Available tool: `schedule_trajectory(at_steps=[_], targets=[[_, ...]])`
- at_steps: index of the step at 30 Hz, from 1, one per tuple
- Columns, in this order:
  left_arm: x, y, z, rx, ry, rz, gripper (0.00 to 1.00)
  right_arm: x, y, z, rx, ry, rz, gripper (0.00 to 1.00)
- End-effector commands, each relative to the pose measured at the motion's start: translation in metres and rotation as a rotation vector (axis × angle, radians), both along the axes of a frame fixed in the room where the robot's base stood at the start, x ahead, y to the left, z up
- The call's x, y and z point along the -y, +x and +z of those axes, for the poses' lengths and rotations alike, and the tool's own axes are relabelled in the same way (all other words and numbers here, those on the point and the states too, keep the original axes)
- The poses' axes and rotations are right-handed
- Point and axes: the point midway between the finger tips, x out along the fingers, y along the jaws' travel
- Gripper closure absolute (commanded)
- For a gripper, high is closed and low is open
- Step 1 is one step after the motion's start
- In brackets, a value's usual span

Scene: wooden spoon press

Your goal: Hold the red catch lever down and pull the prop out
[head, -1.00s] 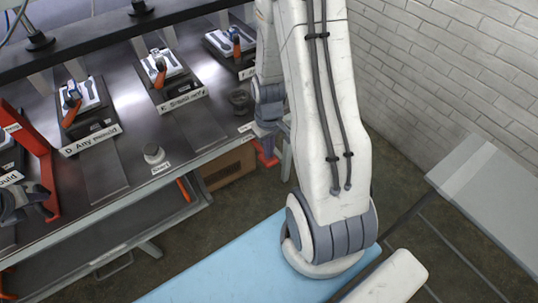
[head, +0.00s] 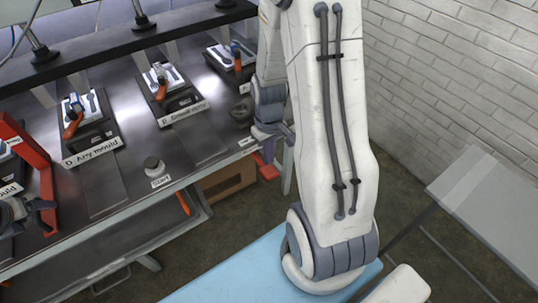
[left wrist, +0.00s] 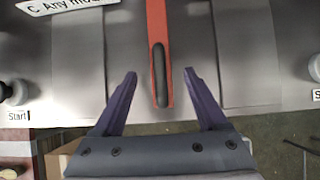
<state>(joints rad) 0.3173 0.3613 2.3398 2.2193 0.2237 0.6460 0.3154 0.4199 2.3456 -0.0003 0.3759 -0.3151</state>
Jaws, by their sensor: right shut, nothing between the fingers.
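My right gripper (head: 278,133) is shut and empty by the bench's right end, partly hidden by my arm. A red piece (head: 265,168) shows just below it. I cannot identify the prop.
Several labelled mould stations, such as D (head: 90,130) and E (head: 172,92), line the metal bench. A Start button (head: 154,167) is near the front edge. A wooden box (head: 227,184) is below. A grey table (head: 490,205) stands at right by the brick wall.

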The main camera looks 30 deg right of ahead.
Motion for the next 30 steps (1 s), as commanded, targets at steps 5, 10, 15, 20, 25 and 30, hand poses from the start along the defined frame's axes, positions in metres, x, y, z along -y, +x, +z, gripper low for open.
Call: schedule_trajectory(at_steps=[5, 10, 15, 20, 25, 30], targets=[[0.000, -0.002, 0.002, 0.000, 0.000, -0.002, 0.25, 0.000, 0.000, 0.000, 0.000, 0.000, 0.000, 1.00], [0.000, -0.010, 0.016, 0.002, 0.000, -0.002, 0.25, 0.000, 0.000, 0.000, 0.000, 0.000, 0.000, 1.00], [0.000, -0.019, 0.030, 0.002, -0.001, -0.003, 0.25, 0.000, 0.000, 0.000, 0.000, 0.000, 0.000, 1.00], [0.000, -0.029, 0.043, 0.002, 0.004, -0.002, 0.25, 0.000, 0.000, 0.000, 0.000, 0.000, 0.000, 1.00], [0.000, -0.037, 0.056, 0.002, 0.001, -0.003, 0.25, 0.000, 0.000, 0.000, 0.000, 0.000, 0.000, 1.00], [0.000, -0.041, 0.060, -0.001, 0.001, -0.001, 0.25, 0.000, 0.000, 0.000, 0.000, 0.000, 0.000, 1.00]])
